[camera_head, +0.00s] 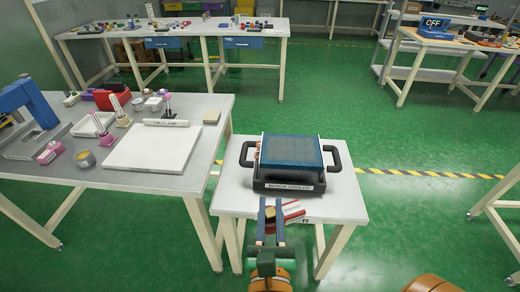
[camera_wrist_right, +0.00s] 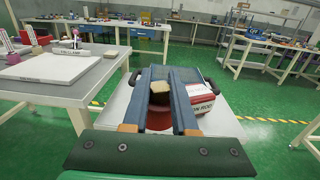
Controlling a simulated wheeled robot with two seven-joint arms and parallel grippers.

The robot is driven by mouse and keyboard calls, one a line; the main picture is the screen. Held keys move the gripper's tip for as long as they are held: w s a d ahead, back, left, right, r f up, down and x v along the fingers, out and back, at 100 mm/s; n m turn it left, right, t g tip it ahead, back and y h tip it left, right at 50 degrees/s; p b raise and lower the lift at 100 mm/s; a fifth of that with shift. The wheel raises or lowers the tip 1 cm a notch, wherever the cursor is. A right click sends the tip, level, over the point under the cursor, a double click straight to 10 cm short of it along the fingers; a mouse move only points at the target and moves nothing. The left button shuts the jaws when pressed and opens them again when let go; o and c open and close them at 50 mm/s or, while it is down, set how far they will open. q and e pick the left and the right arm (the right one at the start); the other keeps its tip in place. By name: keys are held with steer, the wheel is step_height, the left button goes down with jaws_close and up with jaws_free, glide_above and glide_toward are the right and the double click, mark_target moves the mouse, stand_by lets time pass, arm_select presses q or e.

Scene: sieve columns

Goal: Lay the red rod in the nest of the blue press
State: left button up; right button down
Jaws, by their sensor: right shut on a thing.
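My right gripper (camera_head: 270,211) is over the front edge of the small grey table, its dark blue fingers pointing away from me. In the right wrist view a red rounded piece, seemingly the red rod (camera_wrist_right: 158,118), is between the fingers (camera_wrist_right: 172,82), which are shut on it. A tan patch shows just beyond it; I cannot tell whether it belongs to it. A blue press (camera_head: 22,95) with a grey base stands at the far left of the left table, well away from the gripper. Its nest is too small to make out. My left gripper is not in view.
A black bench cooler (camera_head: 290,186) with a blue finned top stands on the small table. The left table holds a white board (camera_head: 150,148), a red bin (camera_head: 112,99), a tin (camera_head: 85,159) and several small items.

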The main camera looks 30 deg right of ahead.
steer(key=shift+m+g+h, duration=0.3)
steer(key=shift+h, duration=0.1)
steer(key=w+d+f+b, duration=0.3)
steer(key=w+d+f, duration=0.1)
steer(key=w+f, duration=0.1)
steer(key=w+d+f+b, duration=0.4)
steer(key=w+d+f, duration=0.1)
steer(key=f, duration=0.2)
steer(key=w+d+f+b, duration=0.4)
steer(key=w+f, duration=0.1)
steer(key=f, duration=0.1)
steer(key=shift+d+f, duration=0.4)
steer(key=f+b, duration=0.4)
steer(key=shift+w+d, duration=0.15)
steer(key=shift+w, duration=0.1)
steer(key=shift+r, duration=0.35)
steer(key=shift+f, duration=0.1)
steer(key=c, duration=1.1)
jaws_free()
steer(key=shift+f, duration=0.1)
steer(key=o, duration=0.4)
